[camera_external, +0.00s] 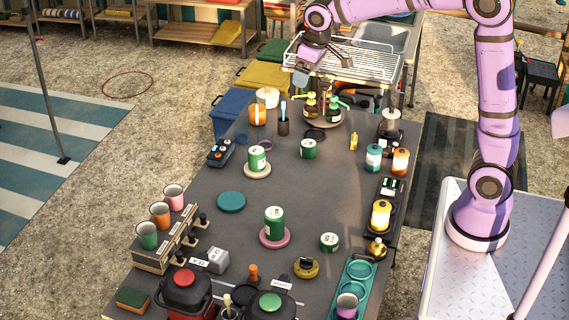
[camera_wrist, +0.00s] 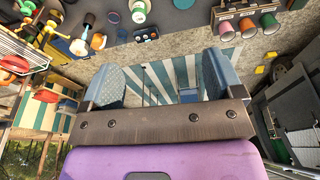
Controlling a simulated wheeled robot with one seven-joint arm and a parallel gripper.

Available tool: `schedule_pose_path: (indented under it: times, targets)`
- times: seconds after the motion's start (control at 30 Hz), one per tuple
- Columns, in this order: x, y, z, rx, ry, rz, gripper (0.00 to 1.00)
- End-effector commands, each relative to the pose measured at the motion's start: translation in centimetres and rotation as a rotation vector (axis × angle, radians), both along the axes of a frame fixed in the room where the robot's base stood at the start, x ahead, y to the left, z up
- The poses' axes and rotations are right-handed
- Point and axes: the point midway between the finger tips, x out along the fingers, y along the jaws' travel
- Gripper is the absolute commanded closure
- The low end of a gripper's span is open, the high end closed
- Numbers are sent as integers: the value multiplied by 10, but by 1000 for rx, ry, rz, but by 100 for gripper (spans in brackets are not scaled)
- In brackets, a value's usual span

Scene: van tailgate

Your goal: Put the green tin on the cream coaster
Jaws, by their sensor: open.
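Several green tins with white labels stand on the dark table. One green tin (camera_external: 257,155) stands upright on the cream coaster (camera_external: 258,174). A taller green tin (camera_external: 274,220) stands on a pink coaster (camera_external: 274,243). Two shorter green tins stand on the bare table, one at the back (camera_external: 308,149) and one nearer the front (camera_external: 329,242). My gripper (camera_external: 302,74) is raised beyond the table's far end, well away from all the tins. In the wrist view my gripper (camera_wrist: 160,85) is open, with nothing between its fingers.
A teal coaster (camera_external: 231,202) lies empty at left. Bottles (camera_external: 322,105) stand on a round tray at the far end, below my gripper. Several cups (camera_external: 160,213) sit in a rack at left. Blue and orange tins (camera_external: 374,157) stand at right. The table's middle is partly clear.

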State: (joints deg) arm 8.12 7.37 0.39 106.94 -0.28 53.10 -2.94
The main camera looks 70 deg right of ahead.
Motion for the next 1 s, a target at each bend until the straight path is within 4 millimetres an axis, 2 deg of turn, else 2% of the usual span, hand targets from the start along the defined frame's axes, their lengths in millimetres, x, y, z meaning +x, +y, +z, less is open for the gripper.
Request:
schedule_pose_path:
  times: [0.03,0.2,0.43,0.57,0.7,0.8,0.9,1.0]
  targets:
    - [-19,7,12,-2,-18,5,14]
    - [-81,27,37,-4,-61,22,14]
    - [-166,48,51,-3,-121,41,14]
    - [-213,58,50,-3,-155,53,14]
    - [-261,66,42,0,-191,65,14]
    - [-290,70,33,3,-212,73,14]
    - [-310,72,24,6,-228,77,14]
    - [-323,73,18,7,-239,81,14]
